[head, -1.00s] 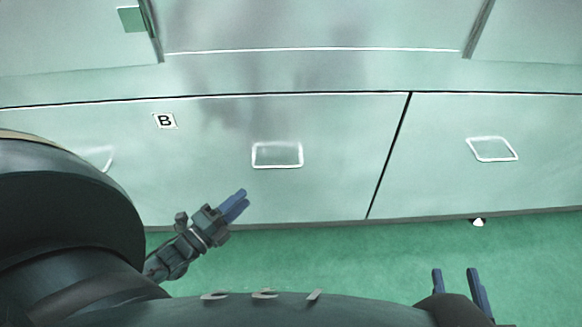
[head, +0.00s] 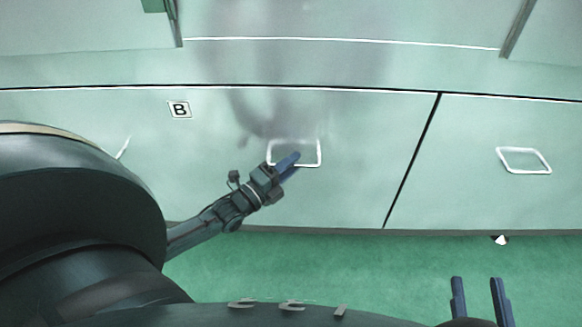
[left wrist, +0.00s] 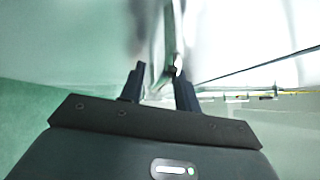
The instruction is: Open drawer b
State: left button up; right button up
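Drawer b (head: 225,190) is a wide pale green front with a black "B" label (head: 180,110); it looks shut. Its white loop handle (head: 310,165) is right of the label, and the fingers partly cover its lower left. My left gripper (head: 290,166) reaches up to the handle in the head view. In the left wrist view its two dark fingers (left wrist: 160,90) are apart, with the handle bar (left wrist: 171,45) ahead between their tips; contact cannot be told. My right gripper (head: 482,290) is open and empty over the green floor at the lower right.
Another drawer front (head: 500,200) with a similar white handle (head: 524,160) lies to the right, beyond a dark seam. A small white object (head: 501,239) sits at the cabinet's bottom edge.

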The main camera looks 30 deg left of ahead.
pick_arm(q)
jog(key=shift+w, duration=0.1)
jog(key=shift+c, duration=0.2)
grip_shut()
dwell(0.4)
